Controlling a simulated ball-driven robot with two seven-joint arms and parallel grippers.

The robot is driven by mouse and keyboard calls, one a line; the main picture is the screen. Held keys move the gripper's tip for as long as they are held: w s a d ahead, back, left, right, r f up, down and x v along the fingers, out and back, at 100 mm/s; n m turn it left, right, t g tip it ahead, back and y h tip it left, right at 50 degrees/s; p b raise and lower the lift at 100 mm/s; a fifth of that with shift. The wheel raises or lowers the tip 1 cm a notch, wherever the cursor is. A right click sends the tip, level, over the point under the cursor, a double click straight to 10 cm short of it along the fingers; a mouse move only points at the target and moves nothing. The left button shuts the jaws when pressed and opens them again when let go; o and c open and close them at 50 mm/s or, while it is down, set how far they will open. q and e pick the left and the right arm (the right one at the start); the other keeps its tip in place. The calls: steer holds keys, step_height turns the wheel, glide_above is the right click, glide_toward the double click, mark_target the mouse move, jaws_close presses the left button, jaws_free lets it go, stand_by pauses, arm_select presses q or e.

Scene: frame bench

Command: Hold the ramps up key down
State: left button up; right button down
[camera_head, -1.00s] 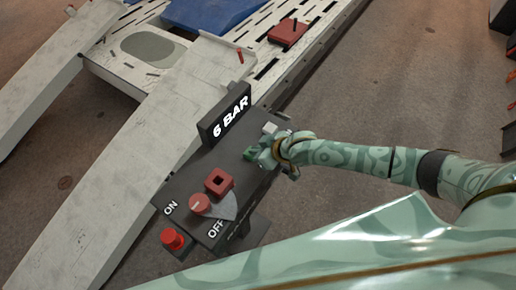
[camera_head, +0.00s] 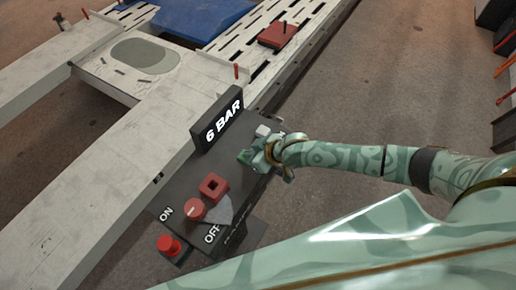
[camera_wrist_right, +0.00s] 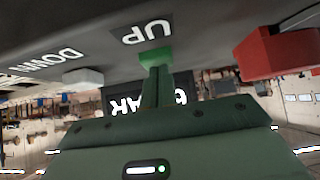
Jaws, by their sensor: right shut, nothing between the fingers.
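The dark control box (camera_head: 180,215) carries a green key (camera_wrist_right: 155,57) marked UP in the right wrist view; it also shows in the head view (camera_head: 245,156). My right gripper (camera_wrist_right: 156,72) is shut and empty, its fingertips against the green key. How deep the key sits cannot be told. In the head view the right gripper (camera_head: 252,155) partly covers that end of the box. Two pale ramps, a near one (camera_head: 110,175) and a far one (camera_head: 35,88), run left from the platform (camera_head: 140,60). My left gripper is not in view.
A white key marked DOWN (camera_wrist_right: 83,77) is beside the green key. The box also has a red square part (camera_head: 213,187), a red knob (camera_head: 195,210), a red button (camera_head: 168,245) and a "6 BAR" display (camera_head: 218,120).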

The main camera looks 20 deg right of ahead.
step_height(320, 180, up, 4)
steer(key=p, duration=0.5)
steer(key=shift+w+f, duration=0.15)
steer(key=v, duration=1)
steer(key=shift+r+p, duration=0.2)
steer(key=shift+p, duration=0.15)
